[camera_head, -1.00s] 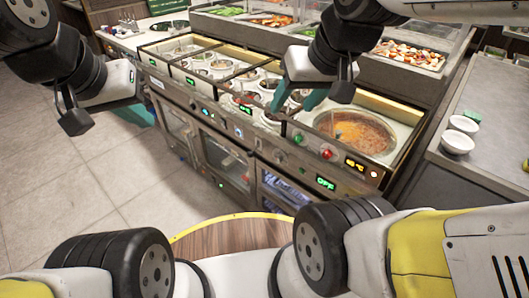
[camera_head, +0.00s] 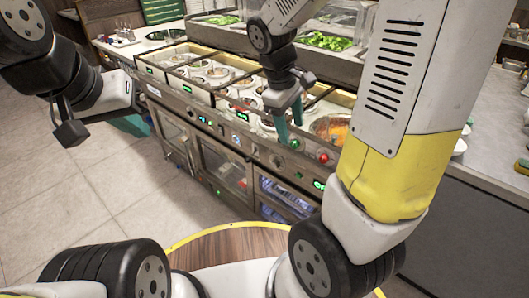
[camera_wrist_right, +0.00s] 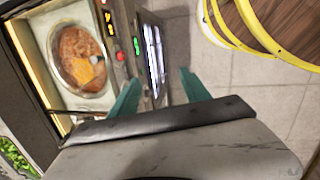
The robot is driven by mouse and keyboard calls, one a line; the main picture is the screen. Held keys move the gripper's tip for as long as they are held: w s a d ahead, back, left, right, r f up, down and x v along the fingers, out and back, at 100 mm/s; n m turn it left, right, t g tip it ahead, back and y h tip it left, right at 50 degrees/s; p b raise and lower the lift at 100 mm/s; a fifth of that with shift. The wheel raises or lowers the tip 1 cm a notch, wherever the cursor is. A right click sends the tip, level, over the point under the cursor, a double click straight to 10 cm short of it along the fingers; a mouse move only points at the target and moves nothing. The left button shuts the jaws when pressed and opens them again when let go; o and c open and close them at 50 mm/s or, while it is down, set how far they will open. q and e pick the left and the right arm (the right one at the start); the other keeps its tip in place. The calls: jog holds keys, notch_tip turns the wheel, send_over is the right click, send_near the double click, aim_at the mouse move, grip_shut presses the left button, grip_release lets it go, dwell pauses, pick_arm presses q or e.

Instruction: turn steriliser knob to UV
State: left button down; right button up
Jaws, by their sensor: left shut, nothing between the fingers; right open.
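The steriliser seems to be the blue-lit glass-fronted compartment (camera_head: 284,198) low in the counter's right end; it also shows in the right wrist view (camera_wrist_right: 153,52). A green OFF display (camera_head: 319,184) sits by it. A dark round knob (camera_head: 275,160) is on the panel above; I cannot tell whether it is the steriliser's, nor read its marks. My right gripper (camera_head: 289,118) is open and empty, its teal fingers over the counter's front edge, above the panel in the head view. In its wrist view the fingers (camera_wrist_right: 160,80) have nothing between them. My left gripper (camera_head: 135,124) is shut and empty, far left.
A green button (camera_head: 295,143) and a red button (camera_head: 323,157) are on the panel. A round pan of orange-brown sauce (camera_wrist_right: 82,55) is set in the counter behind. My right arm hides part of the right side. The floor before the counter is clear.

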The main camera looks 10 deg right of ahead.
jog(key=w+d+f+n+g+h, duration=0.1)
jog(key=w+f+n+h, duration=0.5)
jog(key=f, duration=0.4)
jog(key=n+t+h, duration=0.4)
jog(key=n+t, duration=0.9)
jog(key=n, duration=1)
send_near(274, 166)
jog(key=x, duration=0.8)
jog(key=shift+w+d+r, duration=0.15)
jog(key=shift+w+r, duration=0.05)
grip_shut()
